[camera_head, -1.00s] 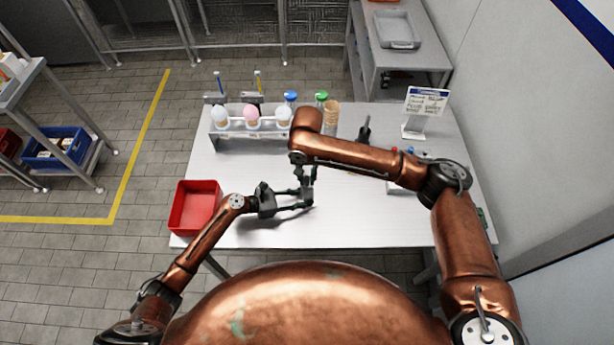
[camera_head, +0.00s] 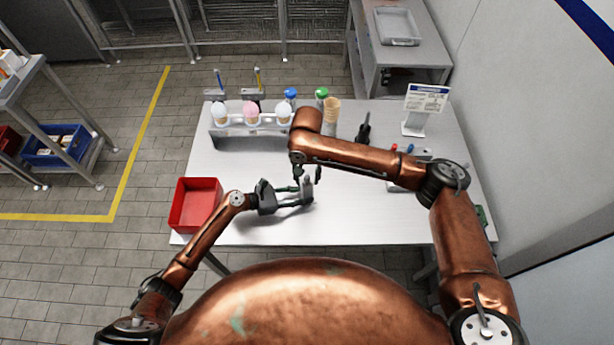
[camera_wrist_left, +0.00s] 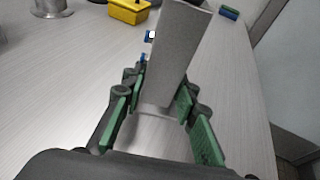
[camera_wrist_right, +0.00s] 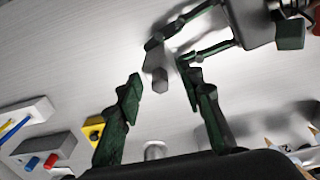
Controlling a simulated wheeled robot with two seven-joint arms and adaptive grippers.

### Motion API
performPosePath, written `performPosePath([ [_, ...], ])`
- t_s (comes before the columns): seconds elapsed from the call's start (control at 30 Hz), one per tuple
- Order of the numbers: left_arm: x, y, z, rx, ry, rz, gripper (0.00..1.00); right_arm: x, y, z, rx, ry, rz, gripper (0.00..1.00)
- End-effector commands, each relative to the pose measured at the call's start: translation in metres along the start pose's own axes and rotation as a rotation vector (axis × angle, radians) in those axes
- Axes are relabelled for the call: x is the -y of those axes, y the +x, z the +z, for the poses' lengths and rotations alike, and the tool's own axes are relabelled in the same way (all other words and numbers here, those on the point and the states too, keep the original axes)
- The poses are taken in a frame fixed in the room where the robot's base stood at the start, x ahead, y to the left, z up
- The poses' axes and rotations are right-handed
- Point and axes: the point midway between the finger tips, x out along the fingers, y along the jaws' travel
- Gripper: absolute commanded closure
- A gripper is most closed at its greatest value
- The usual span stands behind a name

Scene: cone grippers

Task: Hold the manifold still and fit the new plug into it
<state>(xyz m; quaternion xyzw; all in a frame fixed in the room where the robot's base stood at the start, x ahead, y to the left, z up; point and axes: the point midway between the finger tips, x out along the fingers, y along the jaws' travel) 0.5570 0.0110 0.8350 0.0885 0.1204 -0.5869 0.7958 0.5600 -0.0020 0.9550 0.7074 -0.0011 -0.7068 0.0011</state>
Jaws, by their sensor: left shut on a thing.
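The manifold, a plain grey block (camera_wrist_left: 172,60), is held upright between the green fingers of my left gripper (camera_wrist_left: 158,112), low over the table. It also shows in the right wrist view (camera_wrist_right: 156,66) and the head view (camera_head: 307,188). My right gripper (camera_wrist_right: 158,78) is open and empty, its fingertips spread just above the manifold. In the head view the right gripper (camera_head: 307,177) is partly behind its arm. A small blue and white piece (camera_wrist_left: 150,37) shows beside the manifold's left edge; whether it touches is unclear. I cannot make out the new plug for certain.
A grey block with blue and red pieces (camera_wrist_right: 43,150) and a yellow box (camera_wrist_right: 92,130) stand on the table (camera_head: 370,220). A red bin (camera_head: 195,204) is at the left, a cone rack (camera_head: 250,133) at the back. The table's front right is clear.

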Motion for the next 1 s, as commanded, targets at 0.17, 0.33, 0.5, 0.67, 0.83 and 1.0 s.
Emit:
performPosePath([
  [0.17,0.0,0.0,0.0,0.0,0.0,0.0,0.96,0.0,-0.001,0.0,-0.001,0.0,0.0,0.65],
  [0.33,0.0,0.0,0.0,0.0,0.0,0.0,0.96,0.001,-0.018,-0.001,-0.004,0.0,-0.002,0.65],
  [0.5,0.0,0.0,0.0,0.0,0.0,0.0,0.96,0.001,-0.052,-0.001,-0.004,-0.001,-0.002,0.65],
  [0.67,0.0,0.0,0.0,0.0,0.0,0.0,0.96,0.001,-0.085,-0.001,-0.002,0.0,-0.001,0.65],
  [0.83,0.0,0.0,0.0,0.0,0.0,0.0,0.96,0.001,-0.109,-0.001,-0.001,-0.001,-0.001,0.65],
  [1.0,0.0,0.0,0.0,0.0,0.0,0.0,0.96,0.0,-0.119,0.0,0.0,0.0,0.0,0.65],
])
